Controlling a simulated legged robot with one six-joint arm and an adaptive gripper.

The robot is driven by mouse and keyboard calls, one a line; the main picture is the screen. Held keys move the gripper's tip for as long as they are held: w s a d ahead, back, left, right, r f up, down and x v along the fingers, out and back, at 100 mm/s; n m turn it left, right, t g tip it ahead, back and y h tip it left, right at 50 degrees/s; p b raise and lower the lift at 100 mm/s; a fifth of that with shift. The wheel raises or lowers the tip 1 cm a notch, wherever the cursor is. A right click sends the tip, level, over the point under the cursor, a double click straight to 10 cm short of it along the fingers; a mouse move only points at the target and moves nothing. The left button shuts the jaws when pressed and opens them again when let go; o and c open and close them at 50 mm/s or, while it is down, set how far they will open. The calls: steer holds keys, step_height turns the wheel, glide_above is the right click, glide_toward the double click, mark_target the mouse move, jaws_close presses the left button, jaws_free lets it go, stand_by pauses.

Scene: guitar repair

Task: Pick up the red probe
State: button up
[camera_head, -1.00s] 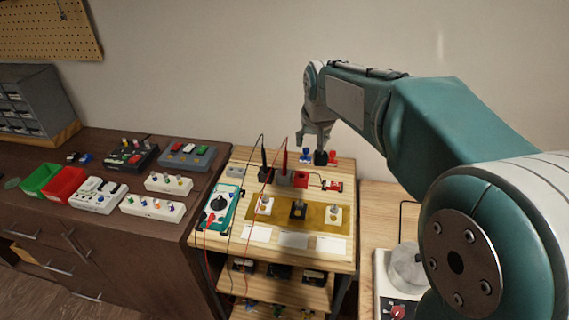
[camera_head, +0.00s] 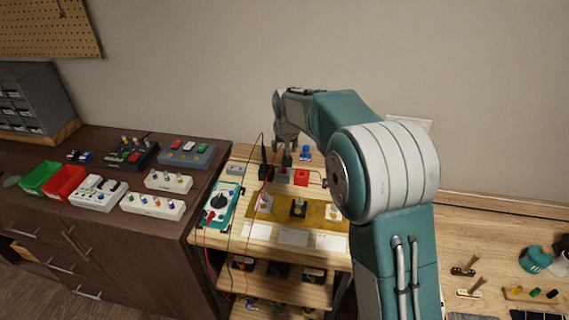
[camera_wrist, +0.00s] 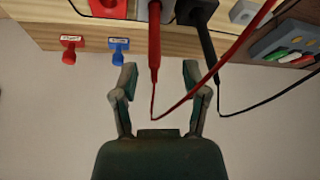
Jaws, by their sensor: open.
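The red probe (camera_wrist: 154,45) stands in a pale holder in the wrist view, its thin cable end pointing toward my gripper. My gripper (camera_wrist: 158,72) is open and empty, its two fingers on either side of the probe's cable end in the picture. I cannot tell how much depth lies between them. The black probe (camera_wrist: 203,38) is just to the right, passing near the right finger. In the head view my gripper (camera_head: 286,158) is over the probe holder and largely hides the red probe. The black probe (camera_head: 264,158) stands to its left.
The red cable (camera_wrist: 196,92) loops past the right finger. A multimeter (camera_head: 219,206) lies left on the wooden bench (camera_head: 240,152). The wall is close behind.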

steer(key=x, duration=0.5)
steer(key=shift+w+d, duration=0.1)
steer(key=shift+d, duration=0.1)
jaws_close()
